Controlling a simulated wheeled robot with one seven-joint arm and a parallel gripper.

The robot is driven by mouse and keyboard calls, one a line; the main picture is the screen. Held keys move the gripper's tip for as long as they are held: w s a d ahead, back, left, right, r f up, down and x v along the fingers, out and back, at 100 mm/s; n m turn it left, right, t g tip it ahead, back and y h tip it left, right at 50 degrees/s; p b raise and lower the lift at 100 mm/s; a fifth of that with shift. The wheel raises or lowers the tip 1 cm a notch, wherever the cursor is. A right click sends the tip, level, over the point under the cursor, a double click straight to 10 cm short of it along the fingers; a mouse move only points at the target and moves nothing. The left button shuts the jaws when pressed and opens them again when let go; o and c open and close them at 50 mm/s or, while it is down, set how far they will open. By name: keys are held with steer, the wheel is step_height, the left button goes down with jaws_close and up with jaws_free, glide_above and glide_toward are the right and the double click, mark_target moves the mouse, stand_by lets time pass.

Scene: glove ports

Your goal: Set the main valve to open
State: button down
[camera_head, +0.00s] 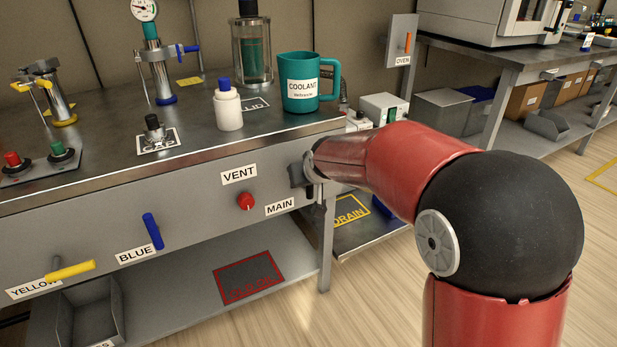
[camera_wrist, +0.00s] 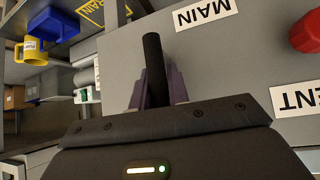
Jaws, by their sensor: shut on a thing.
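The main valve's handle is a black lever (camera_wrist: 153,58) beside the MAIN label (camera_wrist: 203,10) on the bench's front panel. In the wrist view the lever stands between the two purple-grey fingers of my gripper (camera_wrist: 158,88), which is shut on it. Its free end sticks out beyond the fingers. In the head view my gripper (camera_head: 301,176) is at the right end of the front panel, just right of the MAIN label (camera_head: 280,207). My arm and gripper hide most of the lever there, and the valve's pivot is not clear.
A red VENT knob (camera_head: 246,201) sits left of MAIN. A blue lever (camera_head: 153,231) and a yellow lever (camera_head: 70,270) are further left. A teal coolant mug (camera_head: 303,85) and white bottle (camera_head: 228,108) stand on the benchtop above. A yellow mug (camera_wrist: 34,52) shows in the wrist view.

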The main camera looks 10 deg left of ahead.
steer(key=shift+s+f, duration=0.1)
steer(key=shift+f, duration=0.05)
steer(key=c, duration=1.3)
jaws_free()
steer(key=shift+c, duration=0.2)
steer(key=v, duration=0.7)
steer(key=shift+s+r, duration=0.25)
steer(key=shift+r, duration=0.1)
